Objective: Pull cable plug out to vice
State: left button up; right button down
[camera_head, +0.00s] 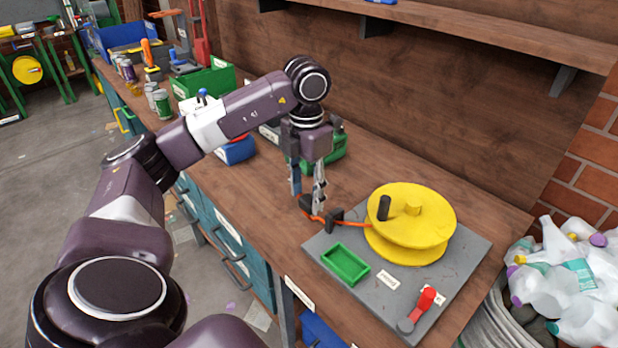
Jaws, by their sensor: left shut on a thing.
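My left gripper (308,203) points down at the front left of the grey board and is shut on the dark plug (305,202) at the end of an orange cable. The orange cable (354,225) runs from the plug past a dark block (334,216) to the yellow reel (408,238) on the board. The fingers partly hide the plug. Behind the gripper stands a green object (337,150), mostly hidden by the wrist; I cannot tell whether it is the vice. My right gripper is not in view.
The grey board (455,272) also carries a green tray (345,264) and a red-handled lever (420,306). Blue and green bins (212,82) and several jars stand farther left on the wooden bench (262,195). Plastic bottles (565,260) lie at the right.

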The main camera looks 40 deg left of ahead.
pick_arm(q)
jog(key=w+a+p, duration=0.1)
jog(key=a, duration=1)
jog(key=shift+a+p, duration=0.35)
jog(key=shift+p, duration=0.05)
dwell(0.6)
